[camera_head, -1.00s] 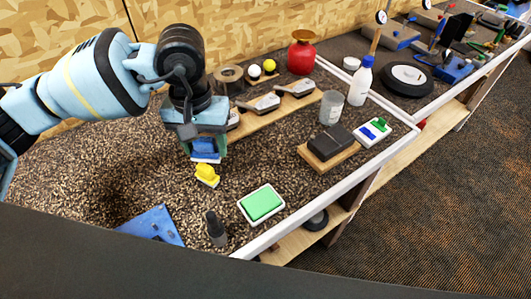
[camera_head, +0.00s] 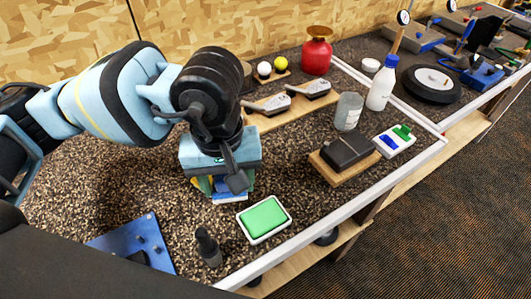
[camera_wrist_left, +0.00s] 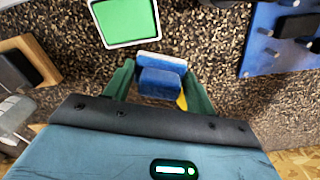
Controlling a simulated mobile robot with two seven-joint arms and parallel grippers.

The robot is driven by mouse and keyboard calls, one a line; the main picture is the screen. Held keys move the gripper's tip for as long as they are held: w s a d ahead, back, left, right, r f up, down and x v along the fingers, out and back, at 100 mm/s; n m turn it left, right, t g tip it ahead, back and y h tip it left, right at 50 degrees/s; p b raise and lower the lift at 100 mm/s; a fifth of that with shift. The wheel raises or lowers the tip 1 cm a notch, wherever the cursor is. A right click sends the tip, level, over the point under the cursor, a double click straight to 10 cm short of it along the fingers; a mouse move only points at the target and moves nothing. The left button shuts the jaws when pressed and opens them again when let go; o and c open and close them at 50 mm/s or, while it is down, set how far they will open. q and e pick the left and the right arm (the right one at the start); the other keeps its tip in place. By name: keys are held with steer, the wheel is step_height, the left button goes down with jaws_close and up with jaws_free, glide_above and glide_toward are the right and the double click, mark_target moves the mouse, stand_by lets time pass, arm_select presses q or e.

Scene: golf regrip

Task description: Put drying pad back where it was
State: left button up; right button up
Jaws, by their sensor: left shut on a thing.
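My left gripper (camera_head: 222,188) points down over the speckled bench top, behind the green pad in its white tray (camera_head: 264,219). In the left wrist view its two green fingers (camera_wrist_left: 159,86) are shut on a small blue pad with a white layer (camera_wrist_left: 160,80). The pad's lower edge shows below the gripper in the head view (camera_head: 230,197). I cannot tell whether it touches the bench. The green pad also shows beyond the fingers in the wrist view (camera_wrist_left: 124,20). My right gripper is not in view.
A yellow object (camera_wrist_left: 182,102) is mostly hidden by my left gripper. A dark bottle (camera_head: 208,246) and a blue pegged plate (camera_head: 135,245) stand in front. A dark block on a wooden board (camera_head: 346,150) and a white tray with blue and green pieces (camera_head: 394,140) lie right.

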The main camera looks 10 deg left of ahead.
arm_select(q)
glide_above(266, 164)
steer(key=s, duration=0.1)
steer(key=shift+s+a+f+p, duration=0.1)
steer(key=shift+a+f+p, duration=0.15)
steer(key=shift+f, duration=0.2)
steer(key=shift+w+d+f, duration=0.1)
steer(key=shift+w+d, duration=0.15)
steer(key=shift+w, duration=0.35)
steer(key=shift+f, duration=0.15)
step_height(266, 164, down, 3)
steer(key=shift+r+p, duration=0.15)
steer(key=shift+p, duration=0.2)
steer(key=shift+f, duration=0.25)
steer(key=shift+f, duration=0.1)
steer(key=shift+f, duration=0.1)
steer(key=o, duration=1)
